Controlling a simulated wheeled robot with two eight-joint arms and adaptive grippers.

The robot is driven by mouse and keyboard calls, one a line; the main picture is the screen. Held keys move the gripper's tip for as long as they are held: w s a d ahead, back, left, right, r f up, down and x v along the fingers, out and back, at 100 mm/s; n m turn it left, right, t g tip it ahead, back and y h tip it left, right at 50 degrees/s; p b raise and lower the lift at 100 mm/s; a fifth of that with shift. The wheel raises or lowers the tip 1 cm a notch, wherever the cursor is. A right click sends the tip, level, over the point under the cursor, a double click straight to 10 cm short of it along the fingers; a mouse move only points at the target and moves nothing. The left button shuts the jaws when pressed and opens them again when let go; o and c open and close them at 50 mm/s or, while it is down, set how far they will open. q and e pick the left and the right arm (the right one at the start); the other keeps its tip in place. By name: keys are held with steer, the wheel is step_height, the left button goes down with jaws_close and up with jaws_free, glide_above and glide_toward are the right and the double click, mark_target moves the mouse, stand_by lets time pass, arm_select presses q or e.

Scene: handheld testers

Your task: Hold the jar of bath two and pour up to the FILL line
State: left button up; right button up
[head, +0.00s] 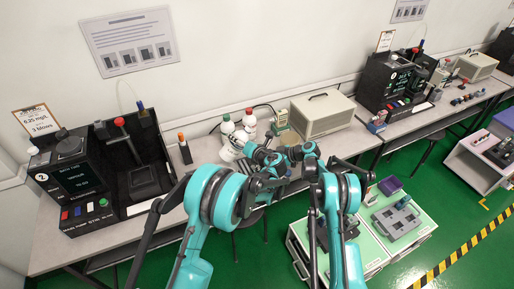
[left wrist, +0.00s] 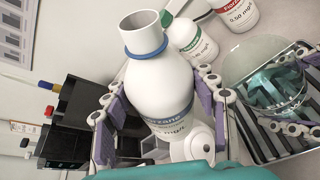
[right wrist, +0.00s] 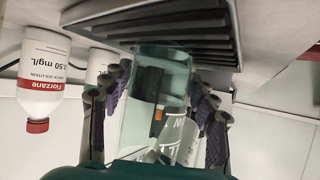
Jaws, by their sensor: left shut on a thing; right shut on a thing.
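My left gripper (left wrist: 163,120) is shut around the body of a white bottle (left wrist: 165,85) with a blue neck ring and an open mouth. Its label is partly readable as "…rzane". In the head view the bottle (head: 232,149) looks tilted. My right gripper (right wrist: 155,110) is shut on a clear, green-tinted glass jar (right wrist: 160,75), which shows white lettering that I cannot read. The jar (left wrist: 270,65) is also at the right of the left wrist view, apart from the bottle. I cannot make out the liquid level or the FILL line.
A green-capped bottle (head: 228,124) and a red-capped bottle (head: 249,120) stand behind my grippers. A beige box (head: 322,114) stands right of them. A black tester (head: 75,180) is at the left, another (head: 388,80) further right. A dark ribbed panel (right wrist: 165,30) is close to the jar.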

arm_select(q)
steer(key=shift+s+a+f+m+y, duration=0.1)
steer(key=shift+a+f+m+y, duration=0.2)
steer(key=shift+f+m, duration=0.4)
steer(key=shift+s+a+f+m+y, duration=0.1)
steer(key=shift+a+f+m+y, duration=0.1)
steer(key=shift+f+m+y, duration=0.45)
stand_by(3.6)
steer(key=shift+a+f+h, duration=0.1)
steer(key=shift+f+h, duration=0.15)
steer(key=shift+f, duration=0.15)
stand_by(0.7)
steer(key=shift+a+r+m+t+y, duration=0.2)
steer(key=shift+m+t+y, duration=0.15)
steer(key=shift+m, duration=0.5)
stand_by(1.1)
